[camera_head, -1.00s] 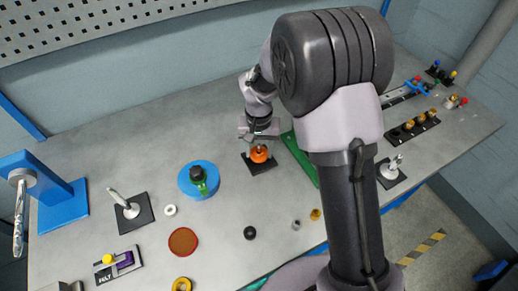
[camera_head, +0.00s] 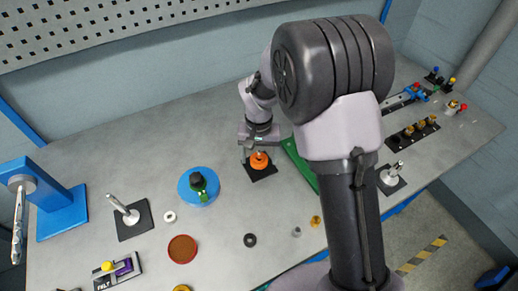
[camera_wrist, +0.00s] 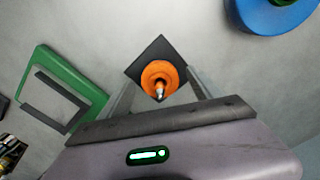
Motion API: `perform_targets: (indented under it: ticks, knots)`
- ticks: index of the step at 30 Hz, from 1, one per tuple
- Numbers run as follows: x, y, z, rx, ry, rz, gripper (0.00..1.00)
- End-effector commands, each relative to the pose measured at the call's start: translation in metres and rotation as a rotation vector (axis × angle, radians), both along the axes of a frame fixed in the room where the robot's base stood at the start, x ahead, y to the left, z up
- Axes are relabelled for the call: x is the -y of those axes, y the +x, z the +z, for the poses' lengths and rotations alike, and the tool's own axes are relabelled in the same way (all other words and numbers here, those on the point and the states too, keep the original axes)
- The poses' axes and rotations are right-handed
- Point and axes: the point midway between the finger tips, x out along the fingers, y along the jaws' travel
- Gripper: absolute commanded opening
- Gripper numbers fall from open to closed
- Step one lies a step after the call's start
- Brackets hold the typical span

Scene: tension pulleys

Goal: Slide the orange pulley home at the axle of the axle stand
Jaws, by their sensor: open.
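The orange pulley (camera_head: 259,161) sits low around the axle of the axle stand, whose square black base (camera_head: 262,173) rests on the bench. In the wrist view the pulley (camera_wrist: 151,72) is around the metal axle (camera_wrist: 160,91), whose tip sticks out through its centre. Part of the stand's black base (camera_wrist: 137,69) shows behind it. My gripper (camera_head: 256,148) is just above the stand. In the wrist view its two fingers (camera_wrist: 158,84) are spread on either side of the pulley, with gaps. Whether the pulley's underside touches the stand is hidden.
A blue round base (camera_head: 184,193) with a dark and green part stands left of the stand. A green tray (camera_head: 291,150) lies close on the right, partly behind my arm. Another axle stand (camera_head: 132,218) is at the left. Small rings lie toward the front.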

Motion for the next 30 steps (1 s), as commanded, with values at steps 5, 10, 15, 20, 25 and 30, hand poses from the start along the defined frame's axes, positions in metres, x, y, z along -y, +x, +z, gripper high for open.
perform_targets:
  ticks: [5, 10, 15, 20, 25, 30]
  knots:
    - [0.0, 0.001, 0.049, 0.006, 0.001, 0.0, 0.74]
    - [0.0, 0.001, 0.109, 0.006, 0.001, -0.001, 0.74]
    - [0.0, 0.001, 0.152, 0.004, 0.0, 0.0, 0.74]
    - [0.0, 0.0, 0.169, 0.001, 0.001, 0.0, 0.74]
    - [0.0, 0.0, 0.171, 0.001, 0.0, 0.0, 0.74]
    - [0.0, 0.0, 0.171, 0.001, 0.0, 0.0, 0.74]
